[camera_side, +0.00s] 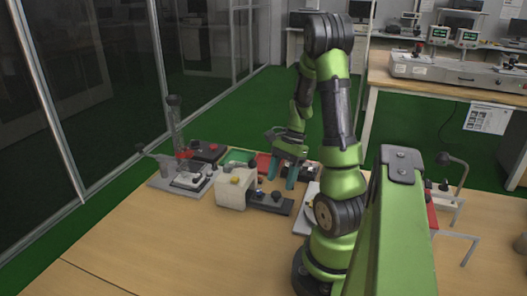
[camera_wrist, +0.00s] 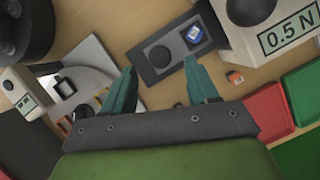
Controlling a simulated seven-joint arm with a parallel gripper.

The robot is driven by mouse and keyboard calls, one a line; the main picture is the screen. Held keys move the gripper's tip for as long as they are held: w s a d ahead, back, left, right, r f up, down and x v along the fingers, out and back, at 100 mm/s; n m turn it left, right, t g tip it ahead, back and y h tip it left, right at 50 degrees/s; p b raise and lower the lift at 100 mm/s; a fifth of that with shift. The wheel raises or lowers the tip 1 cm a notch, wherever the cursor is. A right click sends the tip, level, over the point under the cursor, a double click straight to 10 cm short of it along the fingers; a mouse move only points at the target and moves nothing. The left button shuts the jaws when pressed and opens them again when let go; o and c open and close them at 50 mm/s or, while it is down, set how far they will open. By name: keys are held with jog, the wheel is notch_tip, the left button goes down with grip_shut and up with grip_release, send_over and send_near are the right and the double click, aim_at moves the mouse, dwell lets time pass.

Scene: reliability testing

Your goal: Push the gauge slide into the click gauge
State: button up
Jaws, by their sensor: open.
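The click gauge is a cream block (camera_side: 232,190) with a yellow knob on top; in the wrist view the block marked "0.5 N" (camera_wrist: 265,30) is at the upper right. A dark plate, which looks like the gauge slide (camera_wrist: 150,28), extends out from the block. It has a round black knob and a square recess with a small blue-and-white part (camera_wrist: 194,35). In the side view the plate (camera_side: 270,203) lies right of the block. My gripper (camera_wrist: 160,68) is open with nothing between its teal fingers, near the plate's outer end. It also shows in the side view (camera_side: 282,172), above the table behind the plate.
A small orange-and-white part (camera_wrist: 235,77) lies on the table near the block. Red (camera_wrist: 268,112) and green (camera_wrist: 300,90) trays are at the right of the wrist view. A grey test stand (camera_side: 178,165) stands left of the block. The table front (camera_side: 190,250) is clear.

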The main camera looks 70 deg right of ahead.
aim_at(277, 193)
jog(key=shift+x, duration=1.85)
grip_shut()
